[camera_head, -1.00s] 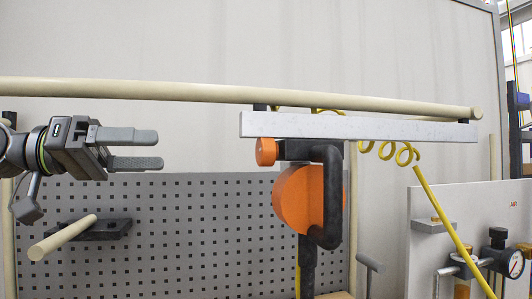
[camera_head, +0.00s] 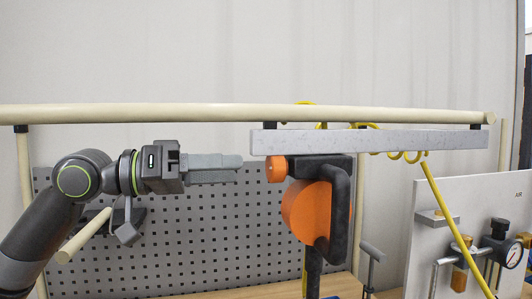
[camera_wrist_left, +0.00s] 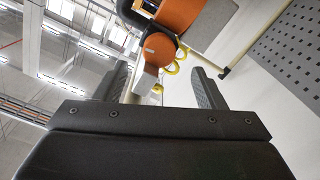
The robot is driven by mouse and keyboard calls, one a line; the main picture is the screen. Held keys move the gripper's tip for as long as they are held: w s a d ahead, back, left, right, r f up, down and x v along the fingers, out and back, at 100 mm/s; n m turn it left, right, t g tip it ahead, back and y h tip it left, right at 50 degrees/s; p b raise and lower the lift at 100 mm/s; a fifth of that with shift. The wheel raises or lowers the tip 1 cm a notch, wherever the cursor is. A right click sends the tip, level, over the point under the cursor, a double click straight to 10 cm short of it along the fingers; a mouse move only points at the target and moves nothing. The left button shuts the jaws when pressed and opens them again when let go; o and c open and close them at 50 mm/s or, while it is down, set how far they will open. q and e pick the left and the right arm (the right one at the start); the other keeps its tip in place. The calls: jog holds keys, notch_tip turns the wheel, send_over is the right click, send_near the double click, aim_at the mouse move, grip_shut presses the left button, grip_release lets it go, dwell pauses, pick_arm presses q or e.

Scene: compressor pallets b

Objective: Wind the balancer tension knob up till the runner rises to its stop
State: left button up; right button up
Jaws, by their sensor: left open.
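The balancer has a large orange drum (camera_head: 305,210) in a black frame and hangs under a pale grey rail (camera_head: 375,142). A small orange knob (camera_head: 276,169) sticks out at its upper left, towards my left gripper (camera_head: 239,167). That gripper is level with the knob, a short gap to its left, its fingers overlapping in the head view. In the left wrist view the gripper (camera_wrist_left: 160,86) is open and empty, with the orange knob (camera_wrist_left: 159,49) ahead between the fingers, apart from them. I cannot make out the runner clearly. My right gripper is not in view.
A cream pipe (camera_head: 190,113) runs across above the arm. A perforated grey panel (camera_head: 200,235) stands behind. A cream rod (camera_head: 83,237) sticks out at lower left.

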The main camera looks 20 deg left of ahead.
aim_at(268, 168)
pick_arm(q)
jog(key=p+x, duration=0.2)
jog(key=x, duration=0.1)
jog(key=shift+d+r, duration=0.2)
jog(key=shift+p+x, duration=0.75)
jog(key=shift+x, duration=1.2)
jog(key=shift+w+f, duration=0.1)
jog(key=shift+f, duration=0.05)
jog(key=c, duration=1)
jog(key=shift+m, duration=0.4)
jog(key=m, duration=0.4)
jog(key=shift+b, duration=0.3)
jog(key=m, duration=0.4)
jog(key=shift+m+b, duration=0.4)
